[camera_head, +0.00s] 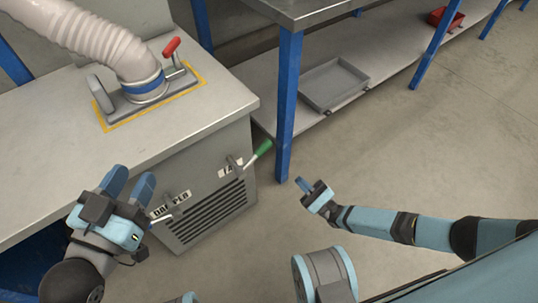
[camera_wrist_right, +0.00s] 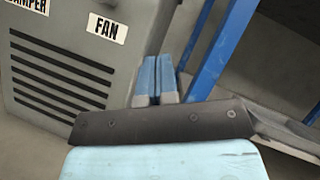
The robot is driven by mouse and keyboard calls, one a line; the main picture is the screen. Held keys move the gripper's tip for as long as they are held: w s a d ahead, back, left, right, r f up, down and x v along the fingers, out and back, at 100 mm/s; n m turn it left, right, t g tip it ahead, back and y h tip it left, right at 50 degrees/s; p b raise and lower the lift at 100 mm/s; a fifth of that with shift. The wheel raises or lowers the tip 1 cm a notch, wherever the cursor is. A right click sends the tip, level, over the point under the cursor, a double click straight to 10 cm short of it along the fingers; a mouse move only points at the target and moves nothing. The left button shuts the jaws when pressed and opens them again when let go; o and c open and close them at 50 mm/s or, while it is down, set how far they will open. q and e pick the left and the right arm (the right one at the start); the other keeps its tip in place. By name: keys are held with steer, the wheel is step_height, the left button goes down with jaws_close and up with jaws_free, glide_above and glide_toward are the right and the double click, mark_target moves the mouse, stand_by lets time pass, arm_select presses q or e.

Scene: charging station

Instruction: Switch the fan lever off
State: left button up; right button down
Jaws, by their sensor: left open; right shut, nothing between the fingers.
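The fan lever (camera_head: 262,149) has a green grip on a metal rod and tilts up to the right, beside the FAN label (camera_head: 231,167) on the grey cabinet's front. The label also shows in the right wrist view (camera_wrist_right: 106,28), but the lever does not. My right gripper (camera_head: 303,184) is shut and empty, to the right of and below the green grip, apart from it. Its closed blue fingers show in the right wrist view (camera_wrist_right: 158,78). My left gripper (camera_head: 130,183) is open and empty, left of the DAMPER label (camera_head: 170,204).
The cabinet (camera_head: 235,195) has a vent grille below the labels. A hose (camera_head: 100,45) and a red-handled lever (camera_head: 171,47) are on its top. A blue table leg (camera_head: 288,105) stands behind my right gripper. A tray (camera_head: 333,84) lies on the shelf.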

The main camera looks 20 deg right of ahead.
mark_target(256, 156)
arm_select(q)
steer(key=shift+w+a+r+m+t+h+b, duration=0.3)
steer(key=shift+w+a+m+t+b, duration=0.1)
steer(key=shift+m+b, duration=0.6)
arm_select(e)
steer(key=s+r+x, duration=0.2)
steer(key=x, duration=1)
steer(key=shift+w+a+r, duration=0.25)
steer(key=shift+a, duration=0.35)
arm_select(q)
steer(key=shift+f, duration=0.1)
steer(key=shift+d, duration=0.1)
